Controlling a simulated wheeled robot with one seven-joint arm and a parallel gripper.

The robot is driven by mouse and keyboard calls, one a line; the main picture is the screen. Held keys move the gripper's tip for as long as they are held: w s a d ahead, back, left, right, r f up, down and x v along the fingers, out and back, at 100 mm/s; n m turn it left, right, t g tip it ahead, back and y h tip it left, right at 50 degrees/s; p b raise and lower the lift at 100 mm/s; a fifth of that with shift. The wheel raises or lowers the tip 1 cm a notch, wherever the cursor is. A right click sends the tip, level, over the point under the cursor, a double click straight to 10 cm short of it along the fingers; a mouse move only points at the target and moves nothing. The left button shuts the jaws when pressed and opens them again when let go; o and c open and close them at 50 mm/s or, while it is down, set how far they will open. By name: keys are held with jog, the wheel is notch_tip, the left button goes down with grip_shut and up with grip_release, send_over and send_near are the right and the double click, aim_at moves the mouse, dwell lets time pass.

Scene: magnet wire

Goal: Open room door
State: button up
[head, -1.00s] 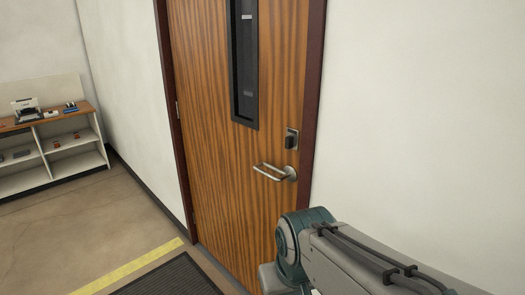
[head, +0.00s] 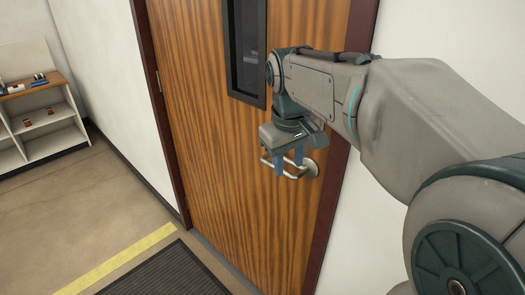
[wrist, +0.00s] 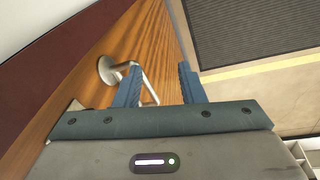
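The brown wood-grain door (head: 215,165) stands shut in its dark red frame in the head view. Its silver lever handle (head: 309,170) is on the right side of the door; in the wrist view the handle (wrist: 110,70) runs beside and behind the left finger. My gripper (head: 288,168) is at the handle, with its blue fingers pointing down over the lever. In the wrist view my gripper (wrist: 158,85) has its fingers spread apart, and part of the lever shows between them. Whether a finger touches the lever, I cannot tell.
A dark floor mat (head: 178,272) lies before the door, with a yellow floor line (head: 118,262) beside it. A shelf (head: 45,120) with small items stands at the far left. White wall (head: 425,35) is close on the right.

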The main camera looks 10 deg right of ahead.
jog(key=w+a+r+n+h+b, duration=0.1)
jog(key=w+r+n+b, duration=0.15)
jog(key=w, duration=0.85)
jog(key=shift+n+g, duration=0.35)
jog(key=shift+g, duration=0.05)
jog(key=f, duration=0.4)
jog(key=w+d+f+b, duration=0.1)
jog(key=f, duration=0.3)
jog(key=f+b, duration=0.1)
jog(key=f, duration=0.3)
jog(key=shift+w+d+f, duration=0.2)
jog(key=shift+d, duration=0.2)
grip_shut()
